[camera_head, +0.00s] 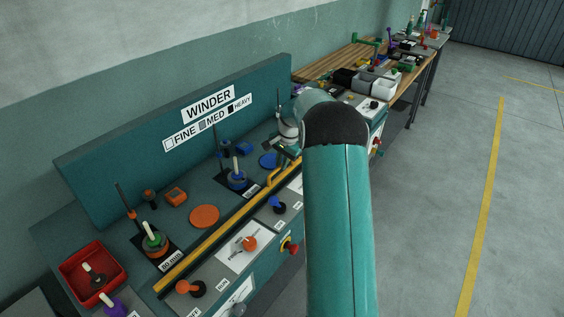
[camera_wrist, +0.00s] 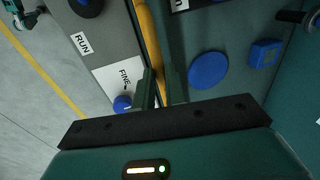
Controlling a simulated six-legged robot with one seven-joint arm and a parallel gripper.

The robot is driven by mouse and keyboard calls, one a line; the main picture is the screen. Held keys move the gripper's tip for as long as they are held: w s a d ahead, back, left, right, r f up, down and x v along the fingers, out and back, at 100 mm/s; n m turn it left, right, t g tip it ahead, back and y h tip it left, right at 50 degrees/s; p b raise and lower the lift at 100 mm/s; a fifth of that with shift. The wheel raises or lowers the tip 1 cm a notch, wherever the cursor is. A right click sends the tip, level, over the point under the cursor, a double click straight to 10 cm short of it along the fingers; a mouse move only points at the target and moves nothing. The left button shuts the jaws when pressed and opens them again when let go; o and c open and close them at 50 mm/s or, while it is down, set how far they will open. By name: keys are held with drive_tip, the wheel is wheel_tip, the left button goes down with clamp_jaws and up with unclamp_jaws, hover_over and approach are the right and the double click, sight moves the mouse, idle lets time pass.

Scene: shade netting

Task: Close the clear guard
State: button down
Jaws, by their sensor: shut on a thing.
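The clear guard's pane is hard to make out in either view. A long yellow bar (camera_head: 215,240) with a dark edge runs along the front of the winder bench, and a short yellow handle (camera_head: 275,176) stands up near its far end. My gripper (camera_head: 289,152) is at that handle in the head view, partly hidden by my arm. In the wrist view the fingers of my gripper (camera_wrist: 155,90) are closed around a yellow length (camera_wrist: 149,38) running up between them. I cannot tell the guard's exact angle.
Spools on posts, including a blue one (camera_head: 236,178), stand behind the bar with an orange disc (camera_head: 204,216). Knobs and a red button (camera_head: 290,247) are on the front panel. A red bin (camera_head: 92,272) is at left. The floor at right is clear.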

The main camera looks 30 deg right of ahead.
wheel_tip(320, 180, up, 18)
idle(0.4)
drive_tip(key=c, duration=1.5)
unclamp_jaws()
drive_tip(key=shift+r, duration=0.15)
drive_tip(key=shift+o, duration=0.2)
wheel_tip(320, 180, up, 13)
drive_tip(key=s, duration=0.2)
drive_tip(key=shift+s+d, duration=0.2)
drive_tip(key=shift+d, duration=0.25)
